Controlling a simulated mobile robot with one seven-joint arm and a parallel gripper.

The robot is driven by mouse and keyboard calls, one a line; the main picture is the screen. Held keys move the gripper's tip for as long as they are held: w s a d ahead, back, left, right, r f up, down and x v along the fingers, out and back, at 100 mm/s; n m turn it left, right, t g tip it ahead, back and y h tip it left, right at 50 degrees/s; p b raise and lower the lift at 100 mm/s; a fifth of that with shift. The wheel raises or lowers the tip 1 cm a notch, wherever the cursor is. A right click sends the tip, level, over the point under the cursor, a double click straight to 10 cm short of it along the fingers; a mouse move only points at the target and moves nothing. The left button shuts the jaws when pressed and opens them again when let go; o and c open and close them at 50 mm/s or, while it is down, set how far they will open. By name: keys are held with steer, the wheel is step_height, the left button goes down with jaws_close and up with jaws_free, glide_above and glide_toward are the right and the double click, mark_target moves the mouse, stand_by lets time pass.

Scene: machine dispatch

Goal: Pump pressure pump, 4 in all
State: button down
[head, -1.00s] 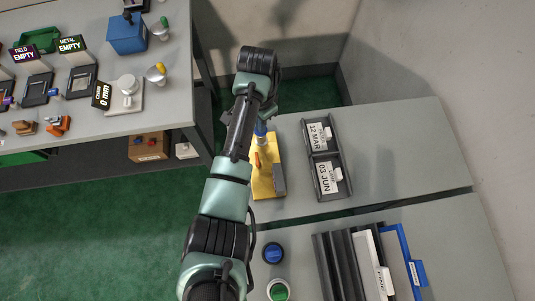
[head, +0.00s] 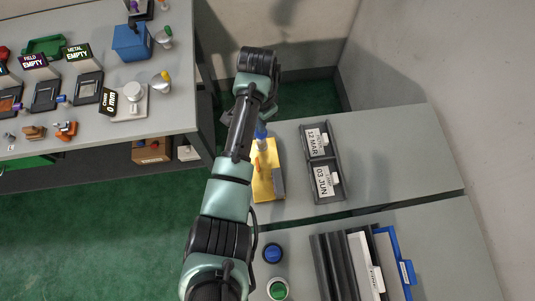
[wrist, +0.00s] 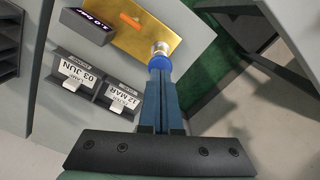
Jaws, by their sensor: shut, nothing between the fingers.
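The pressure pump (head: 266,183) has a yellow base plate and stands on the grey table, partly behind my arm. It also shows in the wrist view (wrist: 183,22), with an orange mark, a dark display box (wrist: 86,24) and a silver shaft topped by a blue knob (wrist: 159,62). The display's digits are too small to read surely. My gripper (wrist: 160,78) is shut and empty, its fingertips at the blue knob. I cannot tell whether they touch. In the head view my arm hides most of the gripper.
A dark date holder (head: 326,182) with two date cards stands right of the pump. Blue (head: 272,252) and green (head: 278,289) buttons and a file rack (head: 338,270) are on the nearer table. The left bench (head: 150,125) holds several devices. Bare tabletop lies right of the date holder.

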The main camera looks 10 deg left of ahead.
steer(key=shift+f, duration=0.1)
stand_by(0.3)
steer(key=shift+f+b, duration=1.65)
steer(key=shift+f, duration=0.6)
steer(key=shift+r, duration=0.15)
steer(key=shift+r+p, duration=2.25)
steer(key=shift+p, duration=0.15)
steer(key=shift+f, duration=0.25)
